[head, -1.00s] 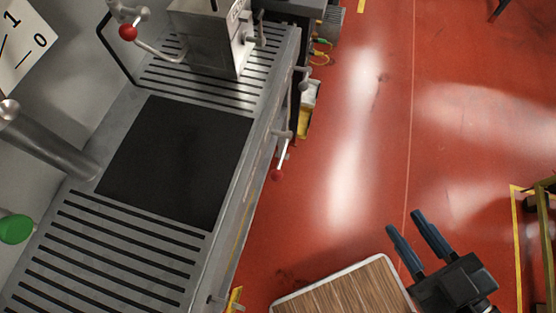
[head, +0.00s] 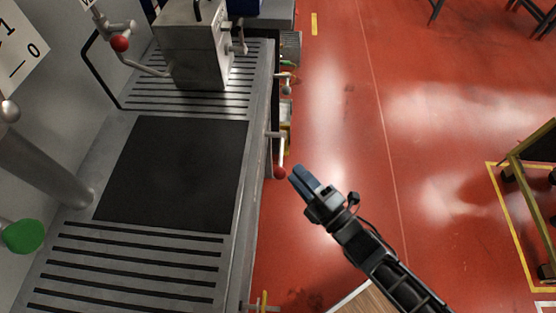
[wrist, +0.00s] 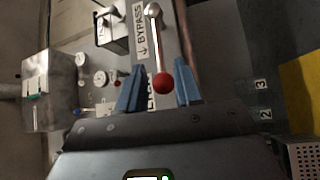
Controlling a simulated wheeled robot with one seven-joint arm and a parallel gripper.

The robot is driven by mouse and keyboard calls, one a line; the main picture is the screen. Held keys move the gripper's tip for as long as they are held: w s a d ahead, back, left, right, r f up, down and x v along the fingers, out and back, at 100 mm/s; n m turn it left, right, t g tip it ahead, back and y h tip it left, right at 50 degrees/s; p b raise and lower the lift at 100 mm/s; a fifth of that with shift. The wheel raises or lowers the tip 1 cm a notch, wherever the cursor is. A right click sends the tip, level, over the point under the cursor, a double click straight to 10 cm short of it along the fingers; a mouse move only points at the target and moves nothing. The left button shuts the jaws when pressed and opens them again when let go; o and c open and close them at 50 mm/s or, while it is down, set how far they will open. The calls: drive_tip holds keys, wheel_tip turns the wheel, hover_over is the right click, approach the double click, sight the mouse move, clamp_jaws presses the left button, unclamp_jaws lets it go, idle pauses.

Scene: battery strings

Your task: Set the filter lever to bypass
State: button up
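The lever is a metal rod with a red ball on its end (head: 280,172), mounted on the front side of the grey bench. It also shows in the wrist view (wrist: 163,84), with its rod running up from the ball beside a label reading BYPASS with an arrow (wrist: 142,34). A second label below is partly hidden by a finger. My gripper (head: 297,175) is open, its blue fingertips close to the red ball in the head view. In the wrist view the ball appears between the two blue fingers; I cannot tell whether they touch it.
The slotted grey bench (head: 140,245) with a black mat (head: 175,170) runs along the left. Another red-balled lever (head: 119,43) and a metal box (head: 192,50) stand at its far end.

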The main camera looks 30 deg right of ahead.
sight(281, 156)
drive_tip(key=p+x, duration=0.1)
drive_tip(key=x, duration=0.6)
drive_tip(key=shift+w, duration=0.2)
drive_tip(key=shift+c, duration=0.3)
clamp_jaws()
